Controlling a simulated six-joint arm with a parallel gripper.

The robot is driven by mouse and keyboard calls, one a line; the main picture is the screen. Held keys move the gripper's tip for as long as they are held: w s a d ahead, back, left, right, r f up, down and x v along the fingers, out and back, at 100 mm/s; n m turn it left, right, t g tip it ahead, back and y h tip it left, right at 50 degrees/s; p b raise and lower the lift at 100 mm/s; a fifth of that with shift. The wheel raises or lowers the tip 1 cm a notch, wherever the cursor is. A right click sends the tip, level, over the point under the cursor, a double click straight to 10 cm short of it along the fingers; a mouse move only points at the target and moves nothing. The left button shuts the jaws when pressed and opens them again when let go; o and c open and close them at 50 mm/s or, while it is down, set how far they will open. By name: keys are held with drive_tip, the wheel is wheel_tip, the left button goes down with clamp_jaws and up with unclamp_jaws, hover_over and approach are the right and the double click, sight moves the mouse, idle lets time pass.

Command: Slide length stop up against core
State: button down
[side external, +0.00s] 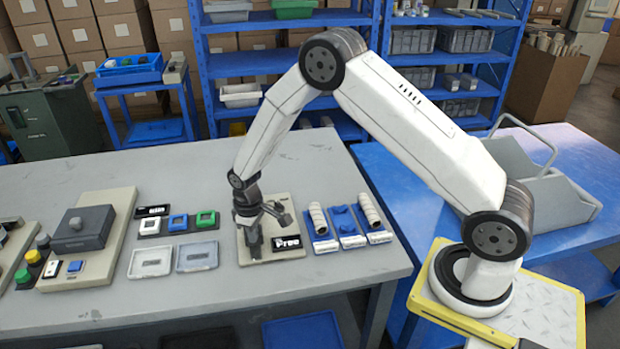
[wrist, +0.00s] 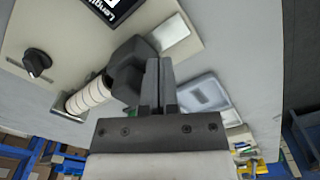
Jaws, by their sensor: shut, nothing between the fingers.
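My gripper (side external: 254,250) is shut and empty, low over the beige plate (side external: 268,256) of the length station. In the wrist view its fingertips (wrist: 159,65) stand close together just right of a dark block, apparently the length stop (wrist: 126,78). I cannot tell if they touch it. The cream ribbed core (wrist: 88,98) lies left of the block, its near end close to or against it; the exact contact is hidden. In the side view my gripper partly hides this area.
A dark display (wrist: 112,8) starting "Length" and a black knob (wrist: 37,62) sit on the plate. In the side view the sign (side external: 287,242) seems to read "Free". Blue trays with rolls (side external: 318,225) stand to the right, grey and white trays (side external: 197,256) to the left.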

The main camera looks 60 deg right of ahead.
drive_tip(key=shift+w+d, duration=1.3)
drive_tip(key=shift+w, duration=0.05)
idle(1.6)
drive_tip(key=shift+s+a, duration=0.1)
idle(0.8)
drive_tip(key=shift+r, duration=1.1)
drive_tip(key=shift+r, duration=0.35)
drive_tip(key=shift+r, duration=0.65)
drive_tip(key=shift+r, duration=1.9)
